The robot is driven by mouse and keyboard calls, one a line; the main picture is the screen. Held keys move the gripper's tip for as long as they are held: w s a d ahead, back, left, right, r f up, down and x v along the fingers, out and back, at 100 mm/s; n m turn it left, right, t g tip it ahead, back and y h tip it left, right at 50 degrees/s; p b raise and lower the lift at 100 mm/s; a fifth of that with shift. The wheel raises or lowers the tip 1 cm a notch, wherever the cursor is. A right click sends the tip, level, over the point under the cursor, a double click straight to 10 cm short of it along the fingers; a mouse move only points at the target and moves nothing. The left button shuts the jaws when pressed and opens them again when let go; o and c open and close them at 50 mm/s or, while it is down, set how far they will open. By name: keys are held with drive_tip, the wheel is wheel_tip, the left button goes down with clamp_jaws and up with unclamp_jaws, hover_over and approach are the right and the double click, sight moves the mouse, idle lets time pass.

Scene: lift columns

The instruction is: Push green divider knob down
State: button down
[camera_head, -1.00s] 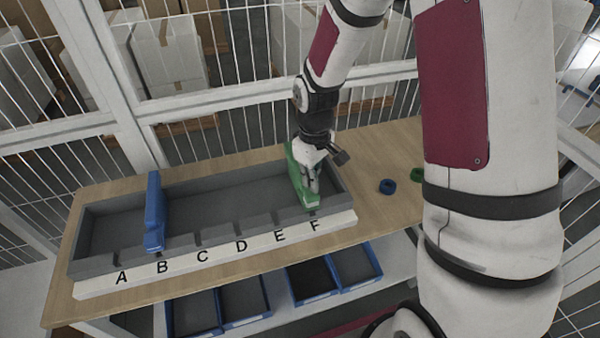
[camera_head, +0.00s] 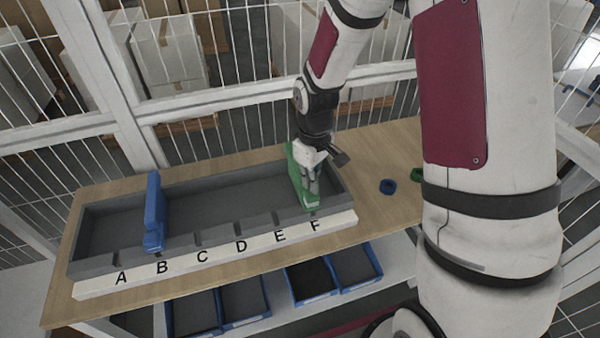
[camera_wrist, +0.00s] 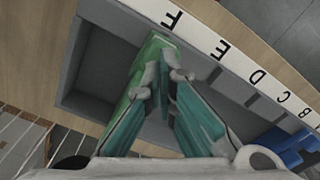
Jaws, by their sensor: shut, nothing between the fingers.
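The green divider (camera_head: 294,168) stands across the grey tray at its right end, by the letter F. It also shows in the wrist view (camera_wrist: 139,88), on the left beside my fingers. My gripper (camera_head: 313,190) is shut and empty, low over the front part of the divider. In the wrist view its fingertips (camera_wrist: 167,76) are close to the divider. The fingers hide part of the divider, and I cannot tell whether they touch its knob.
The grey tray (camera_head: 95,256) lies on a wooden table, with letters A to F along its front. A blue divider (camera_head: 154,212) stands near B. A blue ring (camera_head: 387,186) and a green ring (camera_head: 417,175) lie to the right. Wire fencing stands behind.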

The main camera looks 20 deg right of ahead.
drive_tip(key=shift+f, duration=0.95)
drive_tip(key=shift+f+b, duration=0.35)
drive_tip(key=shift+f, duration=0.3)
drive_tip(key=shift+r+p, duration=1.6)
drive_tip(key=shift+r, duration=2.95)
